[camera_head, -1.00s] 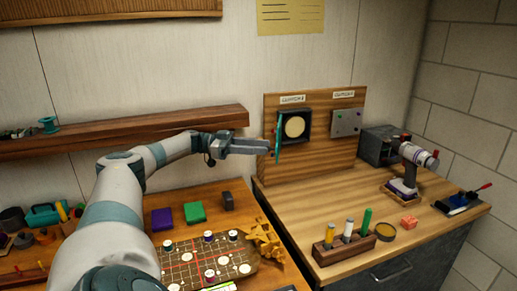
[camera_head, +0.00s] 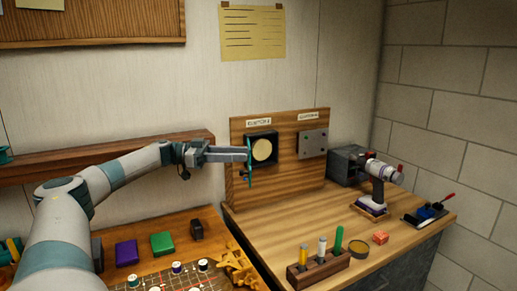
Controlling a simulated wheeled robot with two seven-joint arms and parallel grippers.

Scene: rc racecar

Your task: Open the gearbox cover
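The gearbox is a dark square box (camera_head: 273,137) with a round cream disc (camera_head: 262,150) inside, on an upright wooden board. Its teal cover (camera_head: 249,175) stands out from the box's left side, seen nearly edge-on, so the opening shows. My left gripper (camera_head: 246,155) reaches in from the left, its fingertips at the cover's edge. I cannot tell whether they touch or grip it, or how far apart the fingers are. My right gripper is out of view.
A grey plate (camera_head: 313,143) is fixed to the board on the right. On the bench stand a wooden holder (camera_head: 320,270) with several coloured pegs, a drill (camera_head: 380,182) and a grey box (camera_head: 346,165). The bench's middle is mostly clear. A wooden shelf (camera_head: 100,158) runs behind my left arm.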

